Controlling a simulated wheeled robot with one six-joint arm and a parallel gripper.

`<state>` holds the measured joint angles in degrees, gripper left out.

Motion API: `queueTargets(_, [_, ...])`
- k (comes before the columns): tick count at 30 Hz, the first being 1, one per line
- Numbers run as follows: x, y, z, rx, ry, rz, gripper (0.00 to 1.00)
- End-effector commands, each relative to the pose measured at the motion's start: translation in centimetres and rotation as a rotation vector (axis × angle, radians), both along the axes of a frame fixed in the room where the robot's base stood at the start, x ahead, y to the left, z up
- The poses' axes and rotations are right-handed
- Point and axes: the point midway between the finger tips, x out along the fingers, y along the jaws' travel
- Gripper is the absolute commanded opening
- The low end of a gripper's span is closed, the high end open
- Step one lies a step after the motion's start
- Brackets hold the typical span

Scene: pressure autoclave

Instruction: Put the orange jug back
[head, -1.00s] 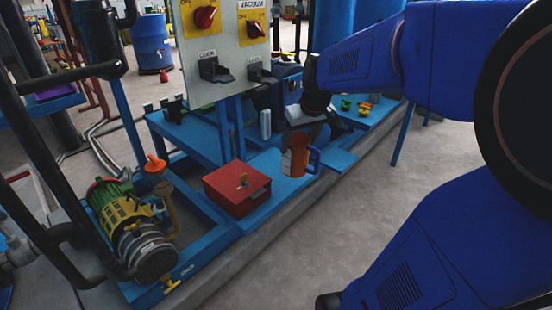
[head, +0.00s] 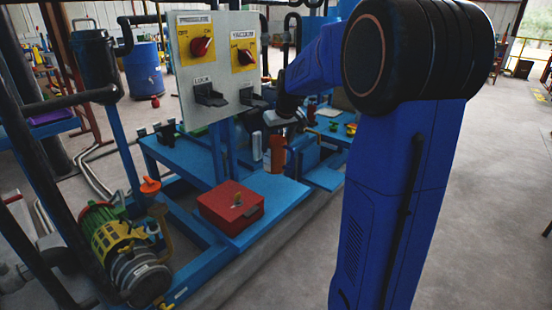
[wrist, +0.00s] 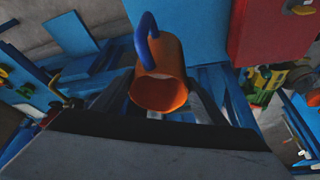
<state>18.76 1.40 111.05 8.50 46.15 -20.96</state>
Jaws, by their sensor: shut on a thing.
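The orange jug (head: 277,154) is upright in the head view, over the blue bench, just right of a silver can. Whether its base touches the bench I cannot tell. In the wrist view I look into the open mouth of the jug (wrist: 160,92), and its blue handle (wrist: 148,25) arches at the top. My gripper (wrist: 163,105) is shut on the jug, one dark finger on each side of it. In the head view my gripper (head: 281,120) is partly hidden and dark against the clutter.
A red box (head: 230,205) sits on the blue bench (head: 278,192) in front of the jug. The silver can (head: 256,146) stands close to its left. A switch panel (head: 218,65) rises at the left. Small coloured knobs (head: 334,126) lie right of the jug.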

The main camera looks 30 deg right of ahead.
Motion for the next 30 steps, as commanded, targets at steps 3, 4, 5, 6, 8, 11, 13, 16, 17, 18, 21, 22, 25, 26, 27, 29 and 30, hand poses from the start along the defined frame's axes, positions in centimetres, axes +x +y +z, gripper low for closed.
queueTargets(3, [1.4, -0.5, 0.0, 0.000, 0.000, 0.000, 0.10])
queueTargets(4, [1.4, -0.5, -0.4, 0.000, 0.001, 0.000, 0.10])
queueTargets(5, [1.3, -0.5, -0.8, 0.001, 0.002, 0.000, 0.10])
queueTargets(6, [1.3, -0.5, -1.3, 0.000, 0.002, 0.000, 0.10])
queueTargets(8, [1.3, -0.5, -2.0, 0.000, 0.002, 0.000, 0.10])
queueTargets(11, [1.3, -0.5, -2.7, 0.000, 0.001, 0.000, 0.10])
queueTargets(13, [1.3, -0.5, -3.0, 0.000, 0.000, 0.000, 0.10])
queueTargets(16, [1.3, -0.4, -3.5, 0.000, 0.001, 0.000, 0.10])
queueTargets(17, [1.2, -0.4, -3.7, 0.000, 0.002, 0.000, 0.10])
queueTargets(18, [1.2, -0.4, -4.1, 0.001, 0.002, 0.000, 0.10])
queueTargets(21, [1.2, -0.4, -5.4, 0.001, 0.002, 0.000, 0.10])
queueTargets(22, [1.2, -0.4, -5.9, 0.001, 0.002, -0.001, 0.10])
queueTargets(25, [1.5, -0.5, -6.9, 0.001, 0.002, -0.001, 0.10])
queueTargets(26, [1.6, -0.6, -7.0, 0.001, 0.001, -0.001, 0.10])
queueTargets(27, [1.6, -0.6, -7.1, 0.000, 0.000, -0.001, 0.10])
queueTargets(29, [1.6, -0.6, -7.0, 0.000, 0.000, -0.001, 0.10])
queueTargets(30, [1.6, -0.6, -7.0, 0.000, 0.000, -0.001, 0.10])
